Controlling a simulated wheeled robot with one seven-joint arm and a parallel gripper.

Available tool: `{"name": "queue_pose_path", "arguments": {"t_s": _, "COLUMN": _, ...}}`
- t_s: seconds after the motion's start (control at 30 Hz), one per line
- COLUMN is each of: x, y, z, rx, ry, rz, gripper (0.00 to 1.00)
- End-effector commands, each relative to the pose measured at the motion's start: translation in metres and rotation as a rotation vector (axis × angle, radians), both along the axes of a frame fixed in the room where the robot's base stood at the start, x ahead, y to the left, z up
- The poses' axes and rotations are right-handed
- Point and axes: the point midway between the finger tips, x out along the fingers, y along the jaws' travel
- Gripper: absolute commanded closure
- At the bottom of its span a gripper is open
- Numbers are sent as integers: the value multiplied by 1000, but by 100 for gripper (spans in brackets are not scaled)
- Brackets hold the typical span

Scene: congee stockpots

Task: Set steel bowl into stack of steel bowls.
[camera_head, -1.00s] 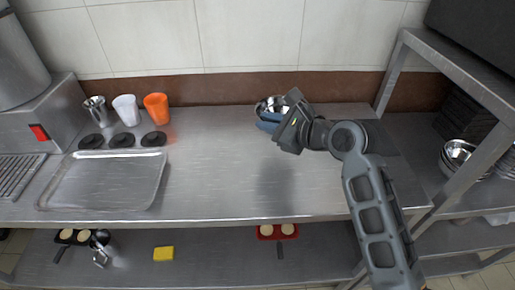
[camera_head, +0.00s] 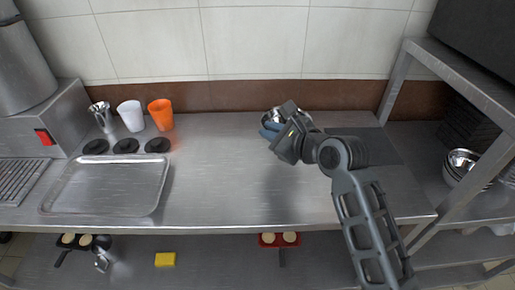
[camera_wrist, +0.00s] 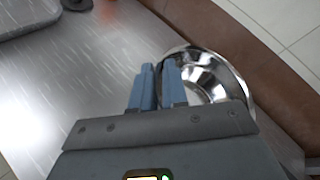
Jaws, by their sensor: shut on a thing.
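The steel bowl (camera_head: 283,117) is held at the back middle of the steel counter, tilted in the head view. My gripper (camera_head: 271,131) is shut on its rim. In the wrist view the shiny bowl (camera_wrist: 218,80) lies to the right of the fingers, and the gripper's blue fingertips (camera_wrist: 158,78) meet at its left rim. Whether the bowl touches the counter cannot be told. The stack of steel bowls (camera_head: 461,163) stands on the shelf unit at the right, with nested rims and an open top bowl.
A metal tray (camera_head: 108,211) lies on the counter's left. Behind it stand a steel cup (camera_head: 103,118), a white cup (camera_head: 131,116) and an orange cup (camera_head: 161,114), with black discs before them. A shelf post (camera_head: 398,80) stands between counter and stack. The counter's middle (camera_head: 225,185) is clear.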

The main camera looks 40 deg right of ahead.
Motion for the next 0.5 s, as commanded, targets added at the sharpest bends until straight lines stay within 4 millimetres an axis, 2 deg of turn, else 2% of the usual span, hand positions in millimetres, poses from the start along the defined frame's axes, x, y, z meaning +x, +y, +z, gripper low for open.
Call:
{"name": "queue_pose_path", "arguments": {"t_s": 0.1, "x": 12, "y": 17, "z": -11, "rx": 0, "ry": 1, "rz": 3, "gripper": 100}}
{"name": "queue_pose_path", "arguments": {"t_s": 0.2, "x": 18, "y": 23, "z": -17, "rx": 0, "ry": 0, "rz": 1, "gripper": 100}}
{"name": "queue_pose_path", "arguments": {"t_s": 0.33, "x": 21, "y": 27, "z": -24, "rx": 0, "ry": 0, "rz": 1, "gripper": 100}}
{"name": "queue_pose_path", "arguments": {"t_s": 0.5, "x": 20, "y": 27, "z": -48, "rx": 1, "ry": 2, "rz": 0, "gripper": 100}}
